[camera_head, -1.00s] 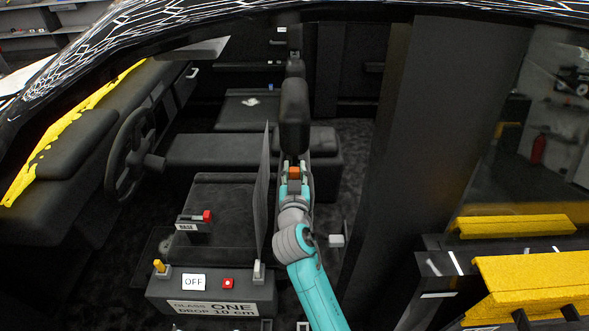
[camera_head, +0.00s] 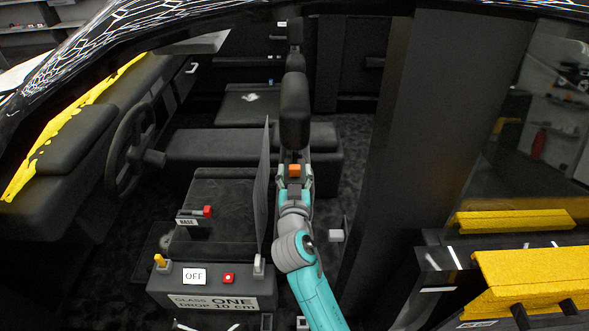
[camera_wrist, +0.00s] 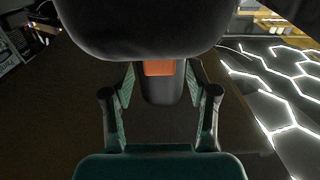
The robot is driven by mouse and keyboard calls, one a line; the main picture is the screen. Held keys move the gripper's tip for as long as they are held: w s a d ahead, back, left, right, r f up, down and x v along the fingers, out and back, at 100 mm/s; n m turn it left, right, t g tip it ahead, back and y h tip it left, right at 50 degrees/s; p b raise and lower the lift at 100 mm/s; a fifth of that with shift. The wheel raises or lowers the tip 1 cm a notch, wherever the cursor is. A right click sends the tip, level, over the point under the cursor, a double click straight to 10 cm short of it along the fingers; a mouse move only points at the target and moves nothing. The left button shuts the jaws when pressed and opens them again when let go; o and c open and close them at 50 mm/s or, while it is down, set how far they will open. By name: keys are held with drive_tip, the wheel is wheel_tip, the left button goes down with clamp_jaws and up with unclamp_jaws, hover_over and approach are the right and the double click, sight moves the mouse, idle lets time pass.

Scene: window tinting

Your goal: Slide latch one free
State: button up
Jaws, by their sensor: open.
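No part in view is legibly marked as latch one. An orange block (camera_head: 294,170) sits on a dark upright piece below the black headrest (camera_head: 295,108); it also shows in the wrist view (camera_wrist: 160,68), just under the headrest's rounded edge. My gripper (camera_head: 294,175) is open, its teal fingers on either side of that upright piece. In the wrist view my gripper (camera_wrist: 161,86) has one finger left and one right of the block, with visible gaps. It holds nothing. A separate red knob (camera_head: 208,211) stands by a BASE label on the left.
A control box (camera_head: 212,301) reading "GLASS ONE DROP 10 cm" has an OFF sign, red button and yellow lever. A thin dark panel (camera_head: 262,190) stands just left of my arm. A dark pillar (camera_head: 395,150) and yellow-padded rack (camera_head: 530,280) are on the right.

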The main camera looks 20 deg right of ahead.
drive_tip(key=v, duration=1)
drive_tip(key=shift+s, duration=0.25)
drive_tip(key=shift+s+a, duration=0.1)
